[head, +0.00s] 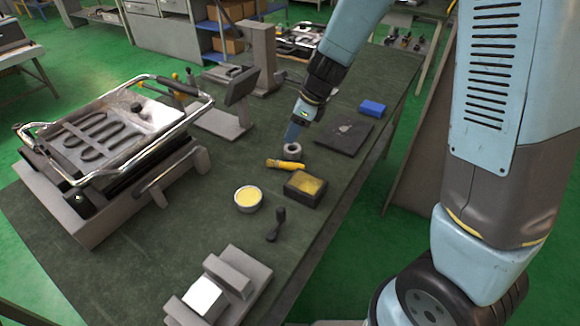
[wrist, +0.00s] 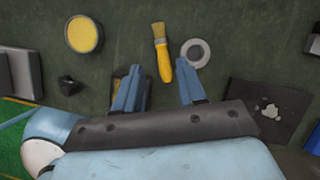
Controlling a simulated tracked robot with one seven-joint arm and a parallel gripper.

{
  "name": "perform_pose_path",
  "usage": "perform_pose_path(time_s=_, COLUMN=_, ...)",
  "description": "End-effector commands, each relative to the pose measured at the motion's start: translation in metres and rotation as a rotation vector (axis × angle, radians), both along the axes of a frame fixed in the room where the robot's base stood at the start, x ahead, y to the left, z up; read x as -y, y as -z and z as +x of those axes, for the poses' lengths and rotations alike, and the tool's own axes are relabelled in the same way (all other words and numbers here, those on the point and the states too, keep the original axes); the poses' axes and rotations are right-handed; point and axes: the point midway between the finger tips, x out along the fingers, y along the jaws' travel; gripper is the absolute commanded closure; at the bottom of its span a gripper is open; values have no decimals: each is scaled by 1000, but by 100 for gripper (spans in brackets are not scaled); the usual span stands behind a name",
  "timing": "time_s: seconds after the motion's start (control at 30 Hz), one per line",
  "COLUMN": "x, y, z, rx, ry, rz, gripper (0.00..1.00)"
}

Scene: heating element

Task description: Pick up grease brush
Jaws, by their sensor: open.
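The grease brush (head: 286,164) lies on the green-topped bench with a yellow handle; its pale bristles show in the wrist view (wrist: 162,58). There the bristles point up and the handle end reaches between my fingertips as seen. My gripper (wrist: 158,65) is open, with its two blue fingers apart on either side of the handle, and nothing is held. In the head view my gripper (head: 294,132) points down at the bench just behind the brush, near the grey ring; its fingers are partly hidden. I cannot tell the exact height above the brush.
A grey ring (head: 292,151) lies close behind the brush. A dark box with yellow contents (head: 305,184) stands in front. A round tin of yellow grease (head: 248,198), a dark plate (head: 343,137) and a blue block (head: 372,107) are nearby. The heating-element machine (head: 110,140) stands left.

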Motion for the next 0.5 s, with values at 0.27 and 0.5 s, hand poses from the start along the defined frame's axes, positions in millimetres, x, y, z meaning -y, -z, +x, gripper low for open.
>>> perform_pose_path(time_s=0.27, x=-15, y=39, z=2, rx=-3, ry=-1, rz=-1, gripper=60)
perform_pose_path(time_s=0.5, x=-25, y=65, z=5, rx=-1, ry=-1, rz=-1, gripper=60)
